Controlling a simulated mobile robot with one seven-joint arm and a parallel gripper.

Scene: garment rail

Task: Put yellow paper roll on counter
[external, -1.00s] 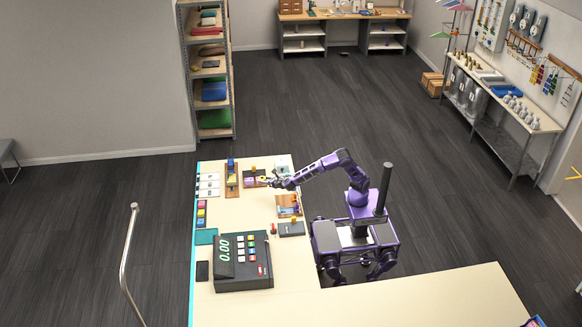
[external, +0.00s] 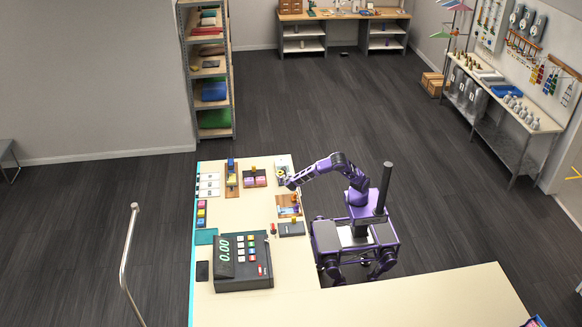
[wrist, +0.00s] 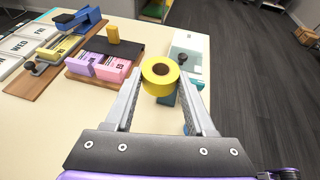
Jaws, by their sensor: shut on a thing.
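The yellow paper roll (wrist: 160,76) sits between the two fingers of my gripper (wrist: 162,90) in the wrist view, its round open end with a dark core facing the camera. My gripper is shut on the roll. In the external view my gripper (external: 284,180) is over the far right part of the pale counter (external: 240,215), near its right edge. The roll is very small there. Whether it touches the counter is hard to tell.
A white and teal box (wrist: 190,55) stands just beyond the roll. A tray with pink and purple blocks (wrist: 106,66) lies to the left, with a blue stapler-like tool (wrist: 80,20) behind. A cash register (external: 243,262) stands nearer. The counter's middle is clear.

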